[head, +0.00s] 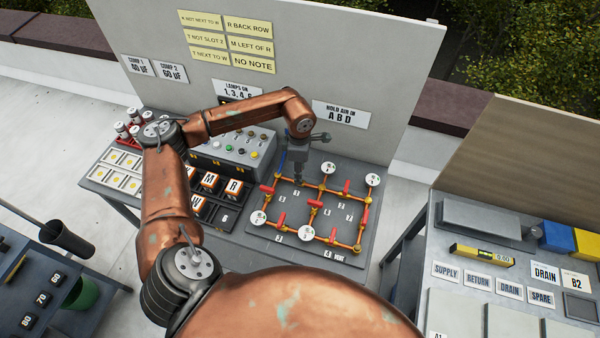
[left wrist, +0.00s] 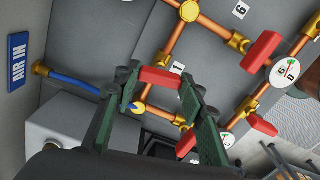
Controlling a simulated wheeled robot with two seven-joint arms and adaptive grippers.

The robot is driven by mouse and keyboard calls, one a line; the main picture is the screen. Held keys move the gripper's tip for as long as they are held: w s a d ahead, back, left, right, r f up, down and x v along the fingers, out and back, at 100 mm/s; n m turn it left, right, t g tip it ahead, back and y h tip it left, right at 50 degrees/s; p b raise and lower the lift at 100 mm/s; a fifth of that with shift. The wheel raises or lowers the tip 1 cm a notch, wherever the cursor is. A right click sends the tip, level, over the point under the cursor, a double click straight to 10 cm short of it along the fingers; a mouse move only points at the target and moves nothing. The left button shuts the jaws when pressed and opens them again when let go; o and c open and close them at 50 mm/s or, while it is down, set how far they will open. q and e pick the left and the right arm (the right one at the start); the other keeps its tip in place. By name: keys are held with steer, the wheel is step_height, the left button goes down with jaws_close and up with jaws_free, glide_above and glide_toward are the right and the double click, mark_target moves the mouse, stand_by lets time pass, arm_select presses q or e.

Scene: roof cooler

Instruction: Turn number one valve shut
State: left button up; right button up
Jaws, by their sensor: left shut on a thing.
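The pipe board (head: 372,240) carries copper pipes, several red valve handles and round white gauges. My left gripper (head: 298,178) reaches down at the board's back left. In the left wrist view my left gripper (left wrist: 160,84) has its dark green fingers on either side of a red handle (left wrist: 160,77) and is shut on it. A tag reading 1 (left wrist: 178,67) sits beside that handle. The handle appears roughly crosswise to its pipe. In the head view the gripper hides this handle. My right gripper is not in view.
A blue hose (left wrist: 75,86) runs near the AIR IN sign (left wrist: 18,60). Other red handles (head: 315,204) stand close around. A grey control box (head: 220,150) with buttons stands left of the board. A back panel (head: 330,60) rises behind. A second bench (head: 480,250) is at right.

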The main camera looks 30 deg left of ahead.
arm_select(q)
steer(key=shift+m, duration=0.5)
steer(key=shift+b, duration=0.3)
steer(key=o, duration=1.2)
steer(key=shift+c, duration=0.2)
step_height(320, 180, up, 12)
